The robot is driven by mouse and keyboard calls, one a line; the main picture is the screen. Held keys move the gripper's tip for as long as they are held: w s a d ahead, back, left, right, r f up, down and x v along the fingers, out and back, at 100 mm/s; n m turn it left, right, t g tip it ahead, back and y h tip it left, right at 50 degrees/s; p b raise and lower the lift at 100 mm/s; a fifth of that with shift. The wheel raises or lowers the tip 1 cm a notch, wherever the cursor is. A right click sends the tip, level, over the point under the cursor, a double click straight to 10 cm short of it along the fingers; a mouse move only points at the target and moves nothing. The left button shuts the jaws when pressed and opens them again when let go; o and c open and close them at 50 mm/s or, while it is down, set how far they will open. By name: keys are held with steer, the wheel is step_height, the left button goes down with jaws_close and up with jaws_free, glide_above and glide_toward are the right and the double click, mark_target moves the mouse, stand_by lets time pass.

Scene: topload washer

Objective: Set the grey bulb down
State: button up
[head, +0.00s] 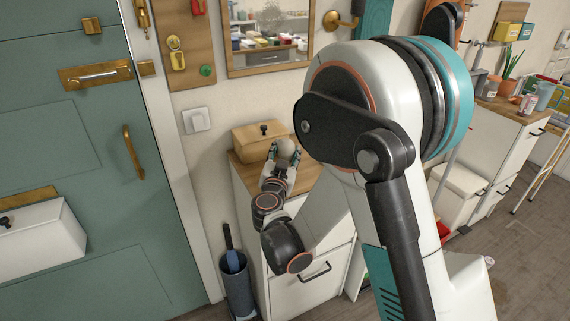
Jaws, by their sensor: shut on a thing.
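The grey bulb (287,148) is small in the head view and looks pale and rounded. My gripper (283,154) is shut on it, with the fingers around its sides. Both are over the wooden top (242,170) of a white cabinet, in front of a wooden box. I cannot tell whether the bulb touches the top or hangs a little above it. My fingers and wrist hide part of the bulb and the surface under it.
The wooden box (256,139) with a black knob stands at the back of the cabinet top, against the wall. A blue-grey bin (238,290) with a handled tool stands left of the cabinet. A green door (70,150) is at the left. My arm hides much of the right side.

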steer(key=shift+f+b, duration=0.35)
steer(key=shift+f, duration=0.9)
steer(key=shift+f, duration=0.1)
steer(key=o, duration=1.2)
